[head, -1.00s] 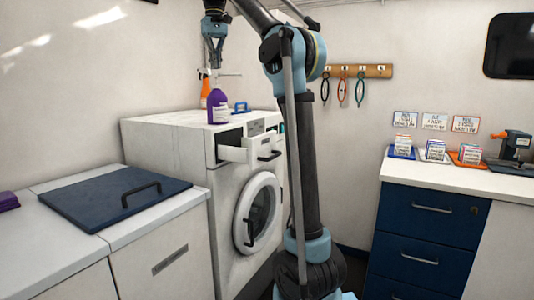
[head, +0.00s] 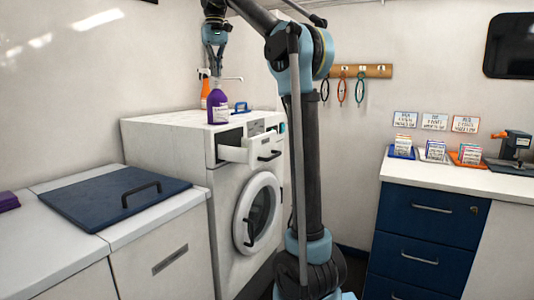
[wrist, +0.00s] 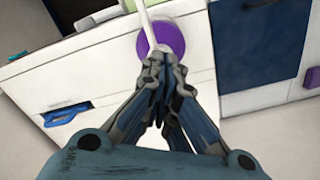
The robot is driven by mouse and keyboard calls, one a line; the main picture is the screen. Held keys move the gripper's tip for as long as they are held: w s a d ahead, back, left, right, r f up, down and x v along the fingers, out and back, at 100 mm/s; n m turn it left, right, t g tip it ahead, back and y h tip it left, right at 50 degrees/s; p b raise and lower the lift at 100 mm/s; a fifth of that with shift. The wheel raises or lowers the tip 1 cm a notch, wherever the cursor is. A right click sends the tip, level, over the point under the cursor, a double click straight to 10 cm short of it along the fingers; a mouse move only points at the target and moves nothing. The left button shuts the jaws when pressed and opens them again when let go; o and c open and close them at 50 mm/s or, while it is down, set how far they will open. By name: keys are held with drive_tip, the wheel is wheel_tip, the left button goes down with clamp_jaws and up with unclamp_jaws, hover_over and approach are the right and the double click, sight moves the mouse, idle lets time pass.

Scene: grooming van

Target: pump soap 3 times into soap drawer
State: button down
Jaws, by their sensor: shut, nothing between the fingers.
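A purple pump bottle (head: 218,106) with a white label stands upright on the washing machine, at its front edge beside the open soap drawer (head: 232,154). Its thin white spout (head: 232,78) points right, toward the drawer side. My gripper (head: 214,70) is shut and empty, pointing down right above the pump head. In the wrist view the fingertips (wrist: 163,66) are together over the white pump top, with the purple bottle (wrist: 172,36) showing beyond them. The fingers hide the pump head, so contact is hard to tell. No soap is visible.
An orange spray bottle (head: 204,92) stands just behind the purple bottle. A navy lid (head: 115,198) covers the left counter. The washer top (head: 170,119) left of the bottle is clear.

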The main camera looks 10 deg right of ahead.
drive_tip(key=shift+r, duration=1.6)
drive_tip(key=shift+r, duration=3)
